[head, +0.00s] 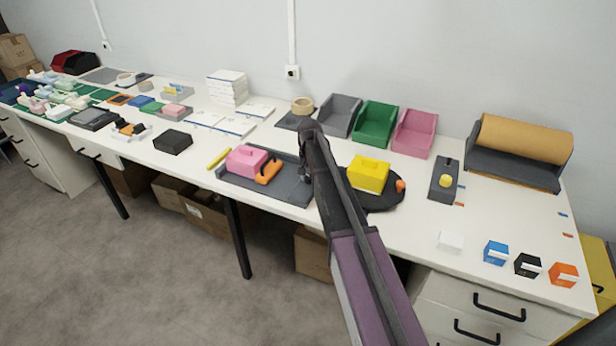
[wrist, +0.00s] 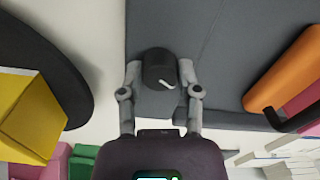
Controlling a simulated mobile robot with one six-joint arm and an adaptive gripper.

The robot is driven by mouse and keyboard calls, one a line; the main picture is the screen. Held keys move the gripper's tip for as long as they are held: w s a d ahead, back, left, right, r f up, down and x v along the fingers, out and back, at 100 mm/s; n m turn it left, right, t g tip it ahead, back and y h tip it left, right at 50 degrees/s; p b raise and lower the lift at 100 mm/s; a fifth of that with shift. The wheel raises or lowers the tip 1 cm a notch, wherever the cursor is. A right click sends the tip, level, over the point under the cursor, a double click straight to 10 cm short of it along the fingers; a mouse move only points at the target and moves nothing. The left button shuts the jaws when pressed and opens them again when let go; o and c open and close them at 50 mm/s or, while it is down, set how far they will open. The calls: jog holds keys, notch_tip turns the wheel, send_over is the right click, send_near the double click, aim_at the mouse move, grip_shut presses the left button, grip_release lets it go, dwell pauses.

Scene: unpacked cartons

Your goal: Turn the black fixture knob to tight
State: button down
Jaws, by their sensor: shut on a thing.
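The black fixture knob (wrist: 158,66) is in the middle of the wrist view, at the edge of the dark grey fixture (wrist: 225,40). A short white mark on the knob slants at its lower right. My gripper (wrist: 159,72) has one finger on each side of the knob and is shut on it. In the head view the grey fixture (head: 293,193) lies on the bench, holding a pink block (head: 245,159) and an orange clamp (head: 267,172). My arm hides the knob there. I see no tight marking.
Right of my arm, a yellow block (head: 368,173) sits on a round black plate (head: 388,203). A yellow stick (head: 219,158) lies left of the fixture. Grey, green (head: 375,125) and pink bins stand behind. The bench front right of the plate has bare room.

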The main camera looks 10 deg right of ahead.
jog(key=m, duration=0.6)
jog(key=shift+a+m, duration=0.1)
jog(key=shift+m, duration=0.2)
jog(key=m, duration=0.5)
jog(key=shift+w, duration=0.1)
jog(key=shift+c, duration=1.5)
grip_release()
